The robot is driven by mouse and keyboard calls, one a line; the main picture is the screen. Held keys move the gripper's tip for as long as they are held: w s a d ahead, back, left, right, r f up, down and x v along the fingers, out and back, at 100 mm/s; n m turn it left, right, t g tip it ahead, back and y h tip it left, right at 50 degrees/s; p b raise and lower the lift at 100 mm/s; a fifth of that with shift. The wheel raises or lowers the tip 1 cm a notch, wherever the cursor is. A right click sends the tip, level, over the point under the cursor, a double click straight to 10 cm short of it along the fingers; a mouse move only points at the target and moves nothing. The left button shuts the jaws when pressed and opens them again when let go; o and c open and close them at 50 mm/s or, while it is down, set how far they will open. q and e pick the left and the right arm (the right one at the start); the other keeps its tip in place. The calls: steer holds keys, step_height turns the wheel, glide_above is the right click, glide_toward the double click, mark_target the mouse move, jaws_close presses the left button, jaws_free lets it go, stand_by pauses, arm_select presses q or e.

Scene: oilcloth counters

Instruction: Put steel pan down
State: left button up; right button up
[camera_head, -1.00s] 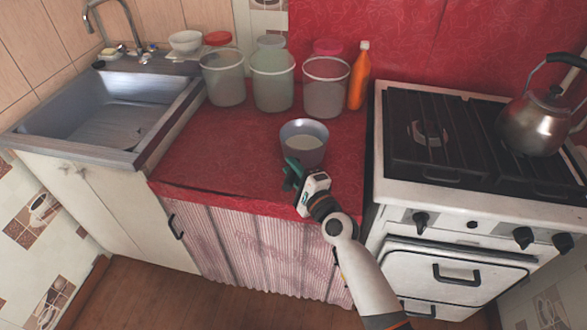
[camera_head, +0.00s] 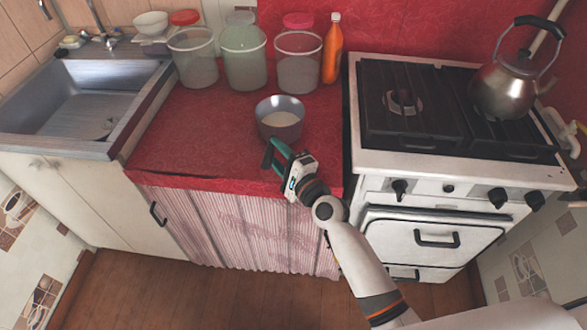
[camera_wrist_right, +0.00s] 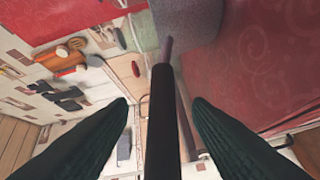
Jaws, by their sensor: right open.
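The steel pan (camera_head: 280,117) is a round grey pan with something pale inside, upright on the red counter (camera_head: 205,130) near the stove. My right gripper (camera_head: 276,155) is just in front of the pan, above the counter's front edge. In the right wrist view its two dark fingers are open (camera_wrist_right: 160,102), one on each side of the pan's long dark handle (camera_wrist_right: 162,120), with a gap to each finger. The grey pan body (camera_wrist_right: 187,28) shows beyond the handle there. My left gripper is not in view.
Several clear buckets, one of them greenish (camera_head: 243,60), and an orange bottle (camera_head: 332,50) stand behind the pan. The stove (camera_head: 445,160) with a kettle (camera_head: 505,85) is at right, the sink (camera_head: 85,100) at left. The counter left of the pan is clear.

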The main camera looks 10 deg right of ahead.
steer(key=v, duration=0.9)
steer(key=s+d+f+n+g+h, duration=0.1)
steer(key=s+d+f+n+g, duration=0.15)
steer(key=f, duration=0.75)
steer(key=s+d+f+n+g+h, duration=0.1)
steer(key=s+f+n+g+h, duration=0.15)
steer(key=f, duration=0.85)
steer(key=s+d+f+n+g+h, duration=0.15)
steer(key=s+f, duration=0.25)
steer(key=f, duration=0.6)
steer(key=s+d+f+n+g, duration=0.2)
steer(key=s+f+n+g, duration=0.1)
steer(key=s+f, duration=0.4)
steer(key=s+d+f+n+g+h, duration=0.1)
steer(key=s+d+f+n+g, duration=0.2)
steer(key=s, duration=1.1)
steer(key=s+d+f+n+g+h, duration=0.1)
steer(key=s+d+f+n+g, duration=0.1)
steer(key=s+f+n, duration=0.4)
steer(key=s+f+g, duration=0.1)
steer(key=s+f, duration=0.3)
steer(key=s, duration=0.1)
steer(key=shift+d+f+b, duration=0.25)
steer(key=shift+f+b, duration=0.05)
steer(key=shift+f, duration=0.1)
